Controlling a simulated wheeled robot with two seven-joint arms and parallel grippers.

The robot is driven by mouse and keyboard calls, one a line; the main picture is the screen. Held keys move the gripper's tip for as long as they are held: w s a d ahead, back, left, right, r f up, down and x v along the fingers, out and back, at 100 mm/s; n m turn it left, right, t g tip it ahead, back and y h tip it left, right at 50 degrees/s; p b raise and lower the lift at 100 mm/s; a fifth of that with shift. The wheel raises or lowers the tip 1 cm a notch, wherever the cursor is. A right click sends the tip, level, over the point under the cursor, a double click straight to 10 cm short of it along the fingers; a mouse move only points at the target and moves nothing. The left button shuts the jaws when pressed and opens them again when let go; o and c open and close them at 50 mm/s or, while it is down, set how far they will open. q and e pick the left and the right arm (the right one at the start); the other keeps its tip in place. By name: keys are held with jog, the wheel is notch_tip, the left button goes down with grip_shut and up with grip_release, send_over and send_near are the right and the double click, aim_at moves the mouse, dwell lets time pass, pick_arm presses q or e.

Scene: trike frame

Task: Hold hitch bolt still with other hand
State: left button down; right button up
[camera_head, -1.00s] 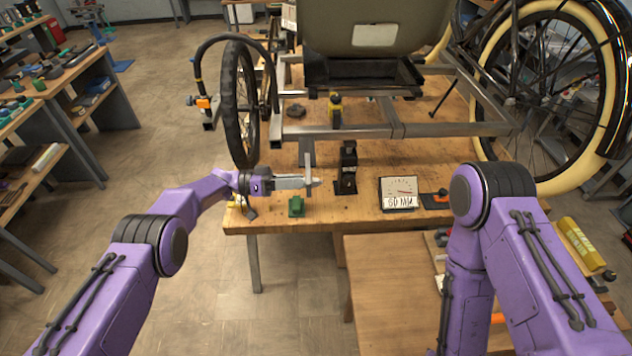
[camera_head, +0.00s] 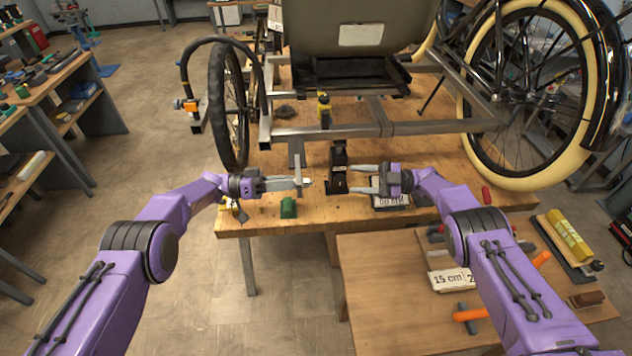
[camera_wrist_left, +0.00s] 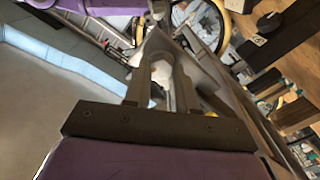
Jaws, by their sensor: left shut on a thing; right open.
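My left gripper (camera_head: 300,183) is shut on a small pale metal piece, seen between its fingers in the left wrist view (camera_wrist_left: 162,72). Its tips are at a grey upright bar (camera_head: 297,150) below the trike frame (camera_head: 345,131). I cannot tell whether the held piece is the hitch bolt; the fingers hide most of it. My right gripper (camera_head: 354,179) is open, its fingers pointing left toward the black upright stand (camera_head: 338,158). No object shows between them. The two grippers face each other, with a short gap between.
A green block (camera_head: 288,208) stands on the wooden bench (camera_head: 262,217) near its front edge. The dial gauge (camera_head: 390,205) lies partly hidden under my right gripper. The trike's wheel (camera_head: 220,110) rises on the left.

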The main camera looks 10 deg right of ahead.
aim_at(306, 183)
jog(key=a+n+g, duration=0.1)
jog(key=a+g, duration=0.1)
jog(key=a, duration=1)
jog(key=shift+s+a+r+n+h, duration=0.2)
jog(key=shift+s+r+n+h, duration=0.1)
jog(key=shift+r+n, duration=0.1)
grip_shut()
